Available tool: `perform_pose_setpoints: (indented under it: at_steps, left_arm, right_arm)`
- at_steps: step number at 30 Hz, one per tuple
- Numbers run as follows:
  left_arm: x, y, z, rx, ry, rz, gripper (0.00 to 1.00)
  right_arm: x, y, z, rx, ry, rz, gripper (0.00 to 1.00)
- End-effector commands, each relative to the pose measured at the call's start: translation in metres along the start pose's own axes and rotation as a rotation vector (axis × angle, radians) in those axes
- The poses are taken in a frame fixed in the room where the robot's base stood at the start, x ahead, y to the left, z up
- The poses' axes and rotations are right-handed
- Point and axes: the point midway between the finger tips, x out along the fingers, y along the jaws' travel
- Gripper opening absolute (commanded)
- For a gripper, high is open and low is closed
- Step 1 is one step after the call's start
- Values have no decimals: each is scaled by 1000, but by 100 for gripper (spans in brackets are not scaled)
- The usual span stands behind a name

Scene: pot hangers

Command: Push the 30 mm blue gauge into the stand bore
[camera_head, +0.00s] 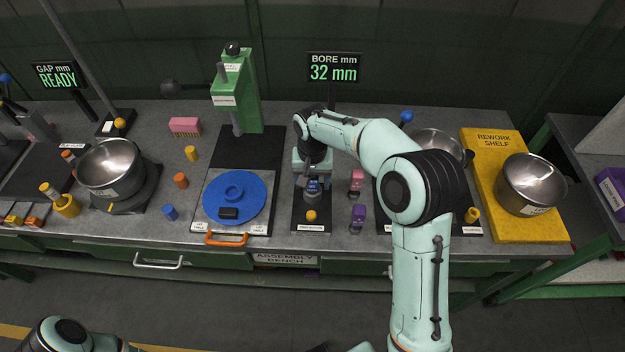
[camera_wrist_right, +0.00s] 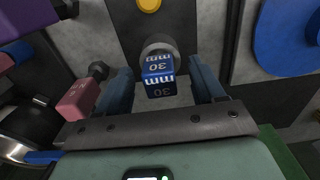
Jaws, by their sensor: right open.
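The blue gauge (camera_wrist_right: 159,75), marked "30 mm", sits at the round grey stand bore (camera_wrist_right: 157,42) in the right wrist view. How deep its far end reaches into the bore is hidden. In the head view the gauge (camera_head: 313,186) shows just below my right gripper (camera_head: 312,174), above the stand's dark base (camera_head: 311,224). My right gripper (camera_wrist_right: 163,88) is open, with its two blue fingers on either side of the gauge and a gap visible at each side. My left gripper is out of view.
A pink gauge (camera_head: 356,181) and a purple gauge (camera_head: 358,214) stand close right of the stand. The blue round table (camera_head: 250,192) is to its left. A yellow knob (camera_head: 311,216) sits at the stand's front. The display (camera_head: 334,68) behind reads 32 mm.

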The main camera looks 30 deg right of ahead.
Motion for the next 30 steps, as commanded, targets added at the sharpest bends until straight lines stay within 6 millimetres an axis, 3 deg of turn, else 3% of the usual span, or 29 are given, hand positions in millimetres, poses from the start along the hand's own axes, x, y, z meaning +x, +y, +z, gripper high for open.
perform_pose_setpoints:
  at_steps: [16, 21, 30]
  left_arm:
    - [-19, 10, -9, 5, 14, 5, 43]
    - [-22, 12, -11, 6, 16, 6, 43]
    - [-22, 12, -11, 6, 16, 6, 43]
  right_arm:
    - [-111, -1, -1, 0, 6, -4, 68]
    - [-127, 0, -1, 0, 3, -2, 68]
    - [-130, 0, 0, 0, 1, -1, 68]
